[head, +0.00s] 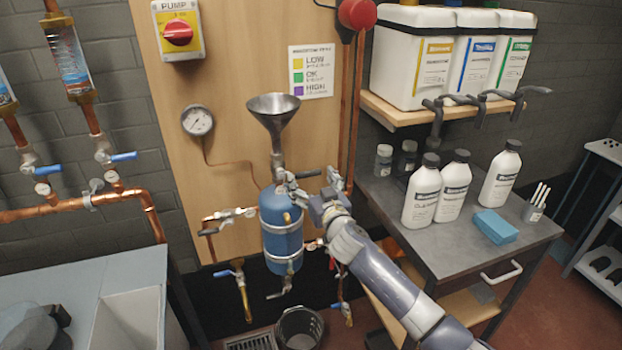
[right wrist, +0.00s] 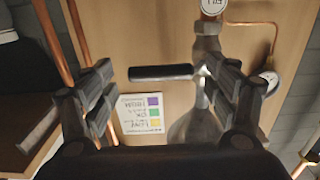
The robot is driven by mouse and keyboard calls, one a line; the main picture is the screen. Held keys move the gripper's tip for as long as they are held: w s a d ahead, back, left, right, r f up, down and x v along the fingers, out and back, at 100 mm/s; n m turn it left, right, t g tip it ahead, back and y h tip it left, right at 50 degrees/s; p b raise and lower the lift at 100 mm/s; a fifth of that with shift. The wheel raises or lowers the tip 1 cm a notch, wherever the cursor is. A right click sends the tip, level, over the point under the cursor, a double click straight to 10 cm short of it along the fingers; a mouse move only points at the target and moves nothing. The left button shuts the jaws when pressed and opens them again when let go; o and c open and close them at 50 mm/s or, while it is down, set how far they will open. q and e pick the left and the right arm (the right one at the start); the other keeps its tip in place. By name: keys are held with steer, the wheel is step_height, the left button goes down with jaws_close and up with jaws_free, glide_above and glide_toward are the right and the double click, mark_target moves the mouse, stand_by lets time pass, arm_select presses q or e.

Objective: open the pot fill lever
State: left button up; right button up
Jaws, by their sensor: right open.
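The blue pot (head: 283,238) hangs upright on the wooden board, with a metal funnel (head: 274,115) above it. The pot fill lever (head: 308,174) is a dark handle on the valve between funnel and pot and lies about level. In the right wrist view the lever (right wrist: 160,73) lies crosswise in the gap between my fingers, its right end at the valve by the right finger. My right gripper (head: 308,194) is open at the pot's top; it also shows in the right wrist view (right wrist: 155,92). Contact with the lever cannot be told. My left gripper is not in view.
A bench (head: 395,200) with white bottles (head: 453,187) and a blue sponge (head: 494,226) stands right of the board. A shelf (head: 400,113) holds white canisters. Copper pipes with blue-handled valves (head: 124,156) are at left. A bucket (head: 299,328) stands below the pot.

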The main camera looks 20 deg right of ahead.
steer(key=shift+w, duration=0.4)
